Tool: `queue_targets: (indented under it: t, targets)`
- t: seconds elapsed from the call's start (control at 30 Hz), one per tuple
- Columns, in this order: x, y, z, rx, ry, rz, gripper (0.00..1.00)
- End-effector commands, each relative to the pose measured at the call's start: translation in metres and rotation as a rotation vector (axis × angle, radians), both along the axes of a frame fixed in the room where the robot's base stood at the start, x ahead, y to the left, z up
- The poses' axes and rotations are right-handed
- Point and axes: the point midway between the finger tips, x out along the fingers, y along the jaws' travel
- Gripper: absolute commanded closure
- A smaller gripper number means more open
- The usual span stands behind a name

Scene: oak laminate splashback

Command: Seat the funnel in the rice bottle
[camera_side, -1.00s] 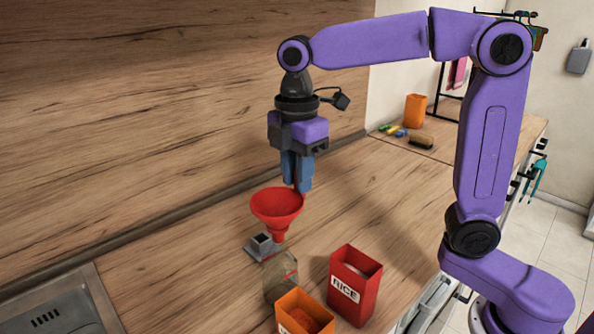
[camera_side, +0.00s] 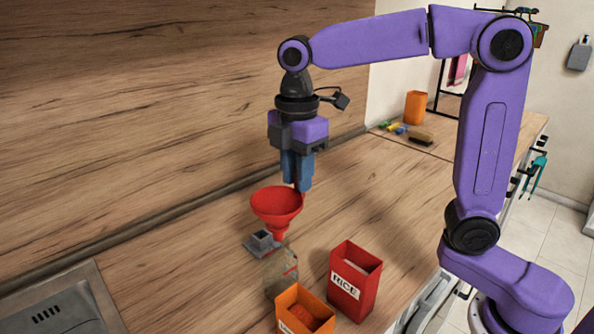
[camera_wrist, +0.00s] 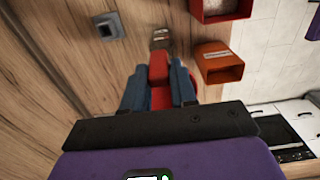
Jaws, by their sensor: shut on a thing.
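The red funnel (camera_side: 276,204) is upright, wide mouth up, at the middle of the side view. My gripper (camera_side: 300,188) is shut on the funnel at its right rim, fingers pointing down. In the wrist view red funnel plastic (camera_wrist: 158,72) shows between the fingers of my gripper (camera_wrist: 158,82). The clear bottle (camera_side: 281,270) stands on the counter under the funnel; it also shows in the wrist view (camera_wrist: 160,38). The funnel's spout is over the bottle's mouth; I cannot tell whether its tip is inside. The bottle's lower part is hidden by the orange box.
An orange box (camera_side: 288,304) with orange-red contents stands right in front of the bottle. A red box marked RICE (camera_side: 350,292) stands to its right. A grey square holder (camera_side: 262,241) sits behind the bottle. A sink (camera_side: 55,308) is at lower left.

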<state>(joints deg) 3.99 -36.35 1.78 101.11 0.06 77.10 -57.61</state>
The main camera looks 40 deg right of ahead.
Motion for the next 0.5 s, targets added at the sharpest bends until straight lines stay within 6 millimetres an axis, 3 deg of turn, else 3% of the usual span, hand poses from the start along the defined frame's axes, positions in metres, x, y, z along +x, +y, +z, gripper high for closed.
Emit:
queue_targets:
  t: [0.5]
  targets:
    - [-0.0003, 0.0000, -0.0064, -0.001, 0.001, 0.000, 1.00]
